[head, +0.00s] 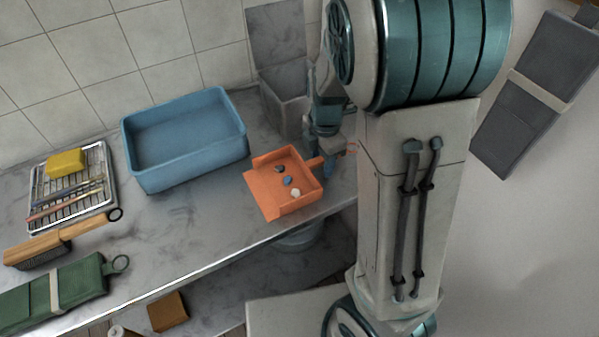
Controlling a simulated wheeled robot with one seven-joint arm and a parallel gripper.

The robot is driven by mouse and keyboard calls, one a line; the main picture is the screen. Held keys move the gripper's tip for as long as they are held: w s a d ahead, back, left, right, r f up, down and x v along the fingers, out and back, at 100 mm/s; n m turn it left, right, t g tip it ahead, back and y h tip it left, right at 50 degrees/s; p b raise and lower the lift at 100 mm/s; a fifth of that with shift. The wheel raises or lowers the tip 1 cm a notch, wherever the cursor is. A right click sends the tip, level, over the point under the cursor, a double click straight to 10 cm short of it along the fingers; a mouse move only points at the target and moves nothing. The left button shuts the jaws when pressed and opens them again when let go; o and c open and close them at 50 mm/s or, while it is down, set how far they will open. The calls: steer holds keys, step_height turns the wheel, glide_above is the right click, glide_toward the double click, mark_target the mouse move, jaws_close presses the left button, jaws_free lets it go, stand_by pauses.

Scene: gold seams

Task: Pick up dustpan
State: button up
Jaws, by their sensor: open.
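An orange dustpan (263,190) lies on the grey counter near its front edge, with its handle pointing right toward my arm. A few small pieces, dark, blue and whitish, lie in the pan. My gripper (334,160) is open at the handle end, to the right of the pan. My arm covers part of this area, so I cannot tell whether the fingers are around the handle or touching it.
A blue tub (185,165) stands behind and left of the dustpan. A grey bin (285,105) is against the wall. A wire rack (100,190) with a yellow sponge (66,163), a wooden brush (60,242) and a green roll (65,288) are at left. Counter between is clear.

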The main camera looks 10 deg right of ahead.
steer(key=shift+f, duration=0.15)
jaws_close()
